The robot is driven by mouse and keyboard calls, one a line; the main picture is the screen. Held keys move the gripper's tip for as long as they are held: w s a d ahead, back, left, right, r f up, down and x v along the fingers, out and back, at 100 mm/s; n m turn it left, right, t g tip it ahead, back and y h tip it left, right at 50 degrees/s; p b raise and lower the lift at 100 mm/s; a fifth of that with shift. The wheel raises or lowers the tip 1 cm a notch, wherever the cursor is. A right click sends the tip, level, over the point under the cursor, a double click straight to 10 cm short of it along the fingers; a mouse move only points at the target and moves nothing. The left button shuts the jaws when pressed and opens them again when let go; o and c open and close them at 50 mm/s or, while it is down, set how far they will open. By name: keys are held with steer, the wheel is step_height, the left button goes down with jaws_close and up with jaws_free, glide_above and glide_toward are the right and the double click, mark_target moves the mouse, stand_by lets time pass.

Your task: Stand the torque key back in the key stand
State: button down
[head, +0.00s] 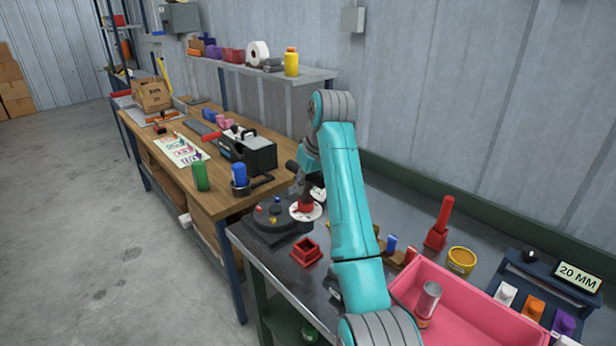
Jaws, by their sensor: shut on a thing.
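My gripper (304,191) is at the end of the teal arm, low over the left part of the grey metal bench, partly hidden by the arm. It is shut on what seems to be the torque key, a small red piece (305,206). A white disc shows around or under this piece; I cannot tell whether they touch. A red square open-topped holder (306,252), likely the key stand, sits on the bench in front of the gripper. It looks empty. A round dark fixture (273,214) with coloured pegs is just left of the gripper.
A tall red upright piece (442,221) and a yellow tin (461,261) stand right of the arm. A pink bin (470,317) holds a metal cylinder (429,301). A dark rack (541,287) is at far right. A wooden bench (158,137) adjoins on the left.

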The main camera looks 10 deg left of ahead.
mark_target(308, 210)
steer(key=shift+d+r, duration=0.1)
steer(key=shift+s+f, duration=0.1)
steer(key=shift+f, duration=4.5)
steer(key=c, duration=0.9)
jaws_free()
steer(key=shift+o, duration=0.2)
